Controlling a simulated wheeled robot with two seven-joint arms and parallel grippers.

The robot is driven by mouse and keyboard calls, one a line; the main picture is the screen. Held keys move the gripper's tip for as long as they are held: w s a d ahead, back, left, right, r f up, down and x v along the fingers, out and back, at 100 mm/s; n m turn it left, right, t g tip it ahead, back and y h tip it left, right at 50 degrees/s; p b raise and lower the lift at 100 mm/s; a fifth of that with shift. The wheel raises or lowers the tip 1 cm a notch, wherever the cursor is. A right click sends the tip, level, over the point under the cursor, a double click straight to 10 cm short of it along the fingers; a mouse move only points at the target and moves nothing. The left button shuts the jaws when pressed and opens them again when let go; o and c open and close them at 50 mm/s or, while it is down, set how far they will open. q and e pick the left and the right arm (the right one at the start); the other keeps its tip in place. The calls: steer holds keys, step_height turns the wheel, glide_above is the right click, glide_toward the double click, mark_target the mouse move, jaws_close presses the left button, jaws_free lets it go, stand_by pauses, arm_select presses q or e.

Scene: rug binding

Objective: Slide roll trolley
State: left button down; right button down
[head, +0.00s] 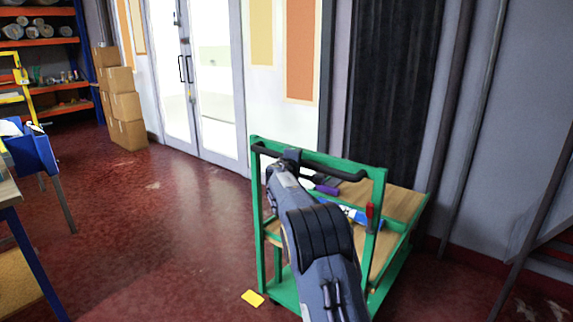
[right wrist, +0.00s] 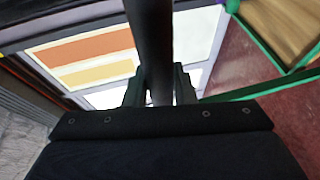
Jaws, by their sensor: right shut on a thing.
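The green-framed roll trolley (head: 377,215) stands on the red floor right of centre in the head view, with wooden shelves (head: 385,201). A black push handle (head: 335,171) runs along the top of its near end. My right gripper (head: 291,155) is at the left part of this handle. In the right wrist view, the dark handle bar (right wrist: 152,45) passes between the two fingers of my right gripper (right wrist: 160,85), which is shut on it. A purple-handled tool and a blue item lie on the trolley. My left gripper is not in view.
A yellow piece (head: 253,298) lies on the floor by the trolley's near left corner. The wall and a dark ribbed panel (head: 392,85) are close behind the trolley. Cardboard boxes (head: 125,108) stand by the glass doors (head: 205,75). A table edge (head: 8,192) is at far left; the floor between is clear.

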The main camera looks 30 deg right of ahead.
steer(key=shift+w+d, duration=0.25)
steer(key=shift+d, duration=0.6)
steer(key=c, duration=1.2)
jaws_free()
steer(key=shift+a, duration=0.1)
steer(key=shift+s+a, duration=0.15)
steer(key=shift+a, duration=0.1)
steer(key=b+v, duration=0.3)
steer(key=v, duration=0.4)
